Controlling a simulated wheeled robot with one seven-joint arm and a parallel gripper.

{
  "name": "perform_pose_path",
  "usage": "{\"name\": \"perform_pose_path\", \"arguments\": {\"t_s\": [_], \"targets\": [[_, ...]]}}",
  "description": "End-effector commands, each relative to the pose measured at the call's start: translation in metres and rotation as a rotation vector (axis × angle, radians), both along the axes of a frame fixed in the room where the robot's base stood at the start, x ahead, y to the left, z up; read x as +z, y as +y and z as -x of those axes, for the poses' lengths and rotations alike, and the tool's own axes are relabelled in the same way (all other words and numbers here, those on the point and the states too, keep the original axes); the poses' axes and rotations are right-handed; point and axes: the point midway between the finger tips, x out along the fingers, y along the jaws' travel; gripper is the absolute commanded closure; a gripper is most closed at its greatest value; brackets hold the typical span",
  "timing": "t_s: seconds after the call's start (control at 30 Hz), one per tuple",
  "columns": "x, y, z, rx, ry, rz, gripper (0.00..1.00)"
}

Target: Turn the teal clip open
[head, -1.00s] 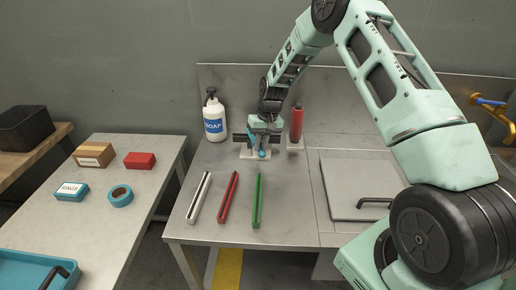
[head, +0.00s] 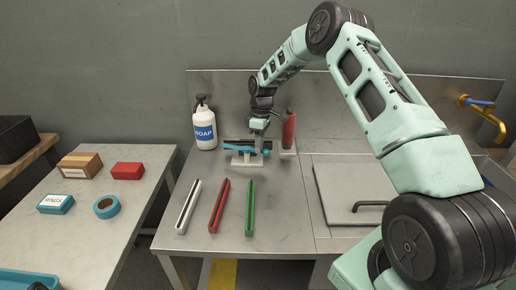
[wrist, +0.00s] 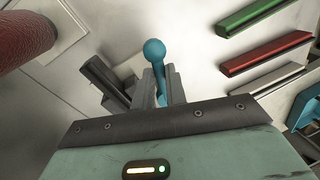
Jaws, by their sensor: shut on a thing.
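The teal clip (head: 237,148) is on a small pale stand (head: 245,161) with a dark bar, at the back of the steel table. Its teal bar lies roughly left to right in the head view, with a round knob near its right end. My gripper (head: 259,143) is above the stand, shut on the clip. In the wrist view the clip's knob (wrist: 154,49) sticks out beyond my fingers (wrist: 162,88), its stem between them. The fingers hide part of the clip.
A soap bottle (head: 204,130) stands left of the stand and a red cylinder (head: 289,131) close on its right. White (head: 188,206), red (head: 219,205) and green (head: 250,207) channels lie in front. The table between them and the stand is clear.

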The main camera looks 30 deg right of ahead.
Motion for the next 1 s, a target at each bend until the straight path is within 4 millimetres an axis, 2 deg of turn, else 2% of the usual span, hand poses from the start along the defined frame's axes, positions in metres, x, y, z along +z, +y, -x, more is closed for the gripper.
{"name": "perform_pose_path", "arguments": {"t_s": [0.4,1.0], "targets": [[0.0004,-0.0064,-0.0091,0.224,-0.003,0.001,1.0],[0.001,-0.0073,-0.0111,0.272,-0.004,0.003,1.0]]}}
